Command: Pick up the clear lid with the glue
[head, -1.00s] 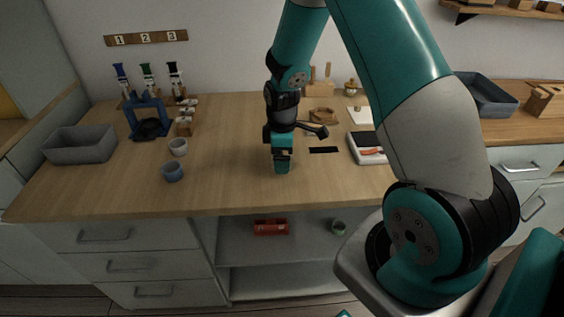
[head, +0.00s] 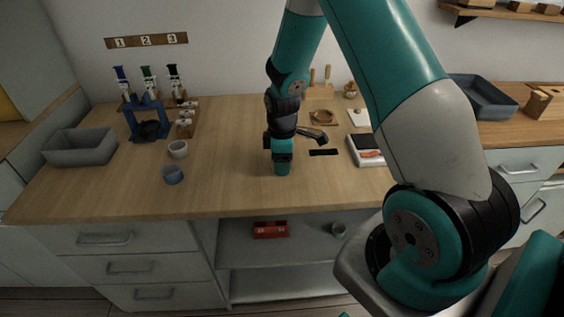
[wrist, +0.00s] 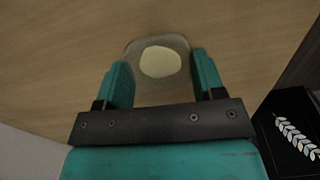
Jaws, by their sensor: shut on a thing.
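The clear lid (wrist: 143,50) shows in the wrist view as a see-through rounded piece with a pale cream patch of glue (wrist: 160,62) on it. My gripper (wrist: 160,78) has its two teal fingers on either side of the lid and is shut on it. In the head view my gripper (head: 282,170) points down over the front middle of the wooden table. The lid cannot be made out in the head view, so I cannot tell how far it is above the tabletop.
A white cup (head: 178,149) and a blue-grey cup (head: 173,174) stand left of my gripper. A grey bin (head: 80,147) is at the far left. A blue stand (head: 148,120) is behind the cups.

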